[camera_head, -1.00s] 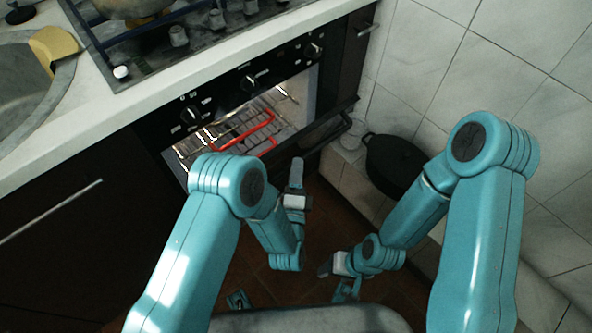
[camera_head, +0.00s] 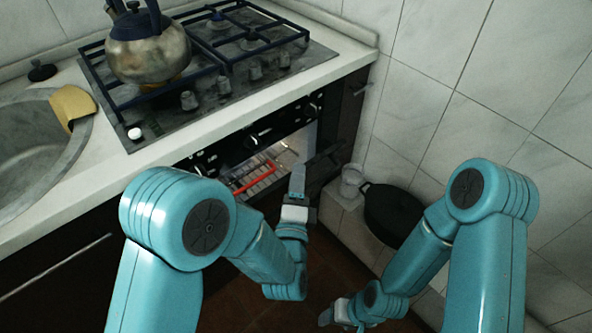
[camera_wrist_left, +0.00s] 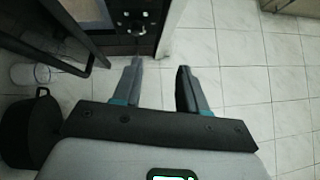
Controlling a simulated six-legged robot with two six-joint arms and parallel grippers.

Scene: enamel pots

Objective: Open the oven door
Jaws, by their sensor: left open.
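The oven (camera_head: 285,127) is built in under the counter, its lit inside showing a wire rack and a red-edged item (camera_head: 255,178). The dark oven door (camera_head: 325,160) stands out from the front at the right, at least partly open; my left arm and gripper hide part of it. My left gripper (camera_head: 298,180) is in front of the oven, beside the door. In the left wrist view it is open and empty (camera_wrist_left: 160,82), with the door's dark frame and handle bar (camera_wrist_left: 62,66) to its left, apart from the fingers. My right gripper (camera_head: 328,314) is low, away from the oven; its jaws are unclear.
A black pot (camera_head: 393,213) and a glass jar (camera_head: 351,181) stand on a tiled ledge right of the oven. A kettle (camera_head: 150,50) stands on the hob above. A sink (camera_head: 35,145) is at left. The tiled wall bounds the right side.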

